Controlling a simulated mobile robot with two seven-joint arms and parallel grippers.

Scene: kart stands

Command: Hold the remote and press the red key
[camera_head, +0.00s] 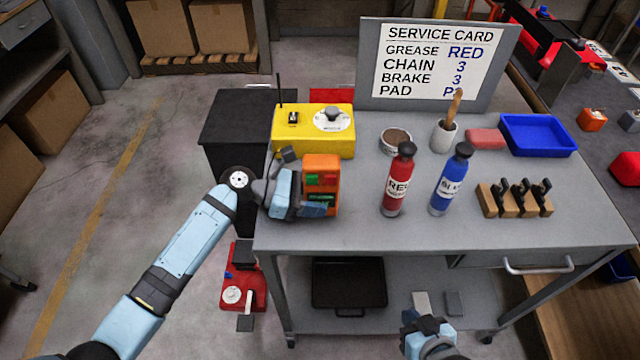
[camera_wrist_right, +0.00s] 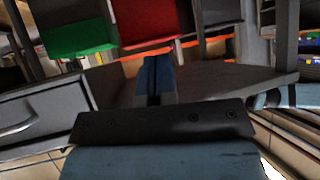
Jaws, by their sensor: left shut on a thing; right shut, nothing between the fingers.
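An orange remote (camera_head: 333,163) with small red and green keys is held upright at the left front part of the grey table (camera_head: 360,232). My left gripper (camera_head: 301,184) is shut on the remote's left side and hides part of it. My right gripper (camera_head: 428,323) is shut and empty, low in front of the table and well apart from the remote. Its fingers (camera_wrist_right: 155,80) show together in the right wrist view. A green surface (camera_wrist_right: 78,32) and a red surface (camera_wrist_right: 145,22) are cut off at the top there; I cannot tell what they belong to.
A yellow box (camera_head: 290,140) with an aerial stands behind the remote. A red bottle (camera_head: 398,185) and a blue bottle (camera_head: 449,187) stand to its right. A service card (camera_head: 437,65) stands at the back. The table's front middle is clear.

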